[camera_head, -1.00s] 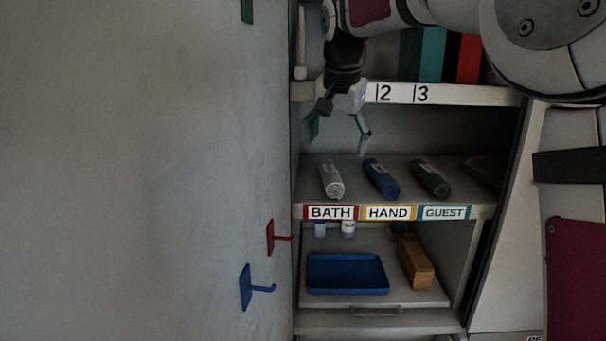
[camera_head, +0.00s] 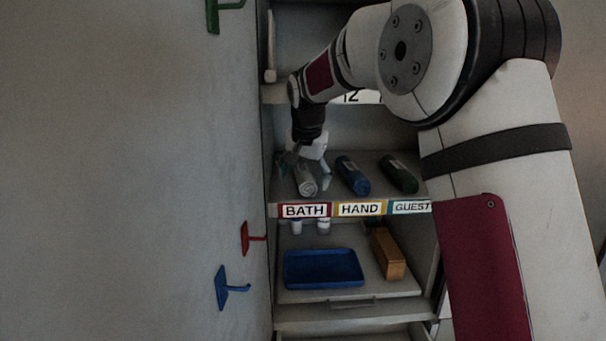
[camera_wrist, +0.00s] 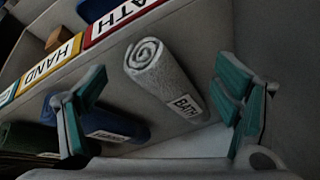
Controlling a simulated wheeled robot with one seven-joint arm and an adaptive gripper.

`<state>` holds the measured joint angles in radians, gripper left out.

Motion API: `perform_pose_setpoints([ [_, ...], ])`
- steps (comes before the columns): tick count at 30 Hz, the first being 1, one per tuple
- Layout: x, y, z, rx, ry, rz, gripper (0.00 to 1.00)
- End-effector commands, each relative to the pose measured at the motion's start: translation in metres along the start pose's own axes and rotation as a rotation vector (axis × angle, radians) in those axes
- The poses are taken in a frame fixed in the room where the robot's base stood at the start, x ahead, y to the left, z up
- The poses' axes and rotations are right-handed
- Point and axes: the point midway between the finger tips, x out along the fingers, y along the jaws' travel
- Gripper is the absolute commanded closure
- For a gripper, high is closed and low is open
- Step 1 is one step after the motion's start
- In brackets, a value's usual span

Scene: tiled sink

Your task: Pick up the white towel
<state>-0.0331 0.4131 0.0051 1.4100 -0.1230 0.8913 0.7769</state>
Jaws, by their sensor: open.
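The white towel (camera_head: 306,182) is rolled up and lies on the middle shelf above the BATH label, at the left end of a row of rolled towels. In the wrist view the white towel (camera_wrist: 160,72) shows its spiral end and a BATH tag, between the two teal fingers. My gripper (camera_head: 307,174) is open over the towel, with one finger on each side of it. In the wrist view my gripper (camera_wrist: 160,100) has its fingers wide apart, with gaps to the towel. Whether a finger touches the shelf cannot be told.
A blue towel (camera_head: 352,175) and a green towel (camera_head: 398,173) lie to the right on the same shelf (camera_head: 283,190). The wall stands close on the left. Below are a blue tray (camera_head: 322,282) and a wooden box (camera_head: 386,254). Hooks, one red (camera_head: 250,239), one blue (camera_head: 226,288), are on the wall.

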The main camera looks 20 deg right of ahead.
Motion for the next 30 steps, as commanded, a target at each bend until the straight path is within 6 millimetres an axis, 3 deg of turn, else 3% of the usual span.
perform_pose_setpoints([
  [5, 0.018, 0.000, 0.000, 0.000, 0.000, 0.000, 0.17],
  [13, 0.021, 0.000, 0.000, 0.000, 0.001, -0.001, 0.17],
  [20, 0.021, 0.000, 0.000, 0.000, 0.001, -0.001, 0.70],
  [30, 0.021, 0.000, 0.000, 0.000, 0.000, -0.001, 0.72],
])
